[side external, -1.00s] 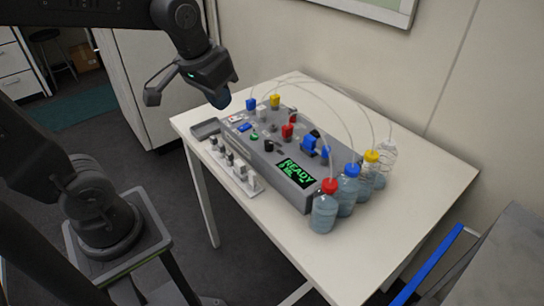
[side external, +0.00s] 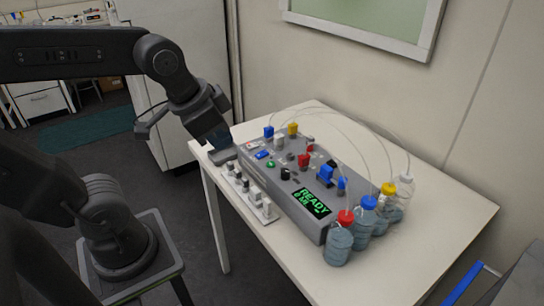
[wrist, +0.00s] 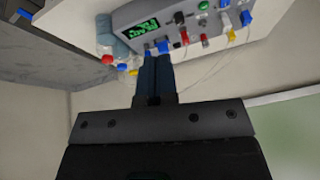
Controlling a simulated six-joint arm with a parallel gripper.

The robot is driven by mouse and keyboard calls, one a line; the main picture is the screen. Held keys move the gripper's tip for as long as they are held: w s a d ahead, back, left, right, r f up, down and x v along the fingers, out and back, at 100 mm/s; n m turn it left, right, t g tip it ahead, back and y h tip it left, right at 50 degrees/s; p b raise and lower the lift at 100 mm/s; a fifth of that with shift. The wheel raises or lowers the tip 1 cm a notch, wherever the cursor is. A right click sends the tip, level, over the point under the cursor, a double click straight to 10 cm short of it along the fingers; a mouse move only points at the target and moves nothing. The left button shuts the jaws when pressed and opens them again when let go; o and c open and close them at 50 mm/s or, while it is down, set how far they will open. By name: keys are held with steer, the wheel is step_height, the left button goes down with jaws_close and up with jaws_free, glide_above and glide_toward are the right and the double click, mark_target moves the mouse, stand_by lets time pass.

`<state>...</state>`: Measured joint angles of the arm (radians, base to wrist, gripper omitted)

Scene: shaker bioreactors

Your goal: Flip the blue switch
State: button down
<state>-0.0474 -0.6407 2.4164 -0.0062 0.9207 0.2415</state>
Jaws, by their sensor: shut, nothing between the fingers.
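The blue switch (side external: 263,155) is a small blue rocker on top of the grey console (side external: 322,228), between a green button (side external: 270,164) and a red-and-white switch (side external: 251,146). In the wrist view, a small blue piece beside the green button, probably this switch (wrist: 223,4), shows at the top edge. My gripper (side external: 222,148) is shut and empty, near the console's far left end, left of the switch and apart from it. Its closed fingers (wrist: 154,58) show in the middle of the wrist view. Which way the switch is set is too small to tell.
A row of small grey and white pieces on a rack (side external: 248,192) lies along the console's left side. Red (side external: 303,160), blue (side external: 326,174) and black knobs rise from the console. Bottles (side external: 339,243) with thin tubes stand at its right end.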

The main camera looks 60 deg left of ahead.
steer(key=w+a+m+g, duration=0.2)
steer(key=w+a+m, duration=0.4)
steer(key=w+m, duration=0.25)
steer(key=m+g, duration=0.2)
steer(key=m, duration=0.5)
glide_above(265, 152)
steer(key=s, duration=0.2)
steer(key=f, duration=0.3)
steer(key=shift+w+a+f, duration=0.1)
steer(key=shift+w+f, duration=0.1)
steer(key=f, duration=0.4)
steer(key=w+f, duration=0.1)
steer(key=f, duration=0.9)
steer(key=shift+w, duration=0.35)
steer(key=shift+f, duration=0.15)
steer(key=shift+s, duration=0.1)
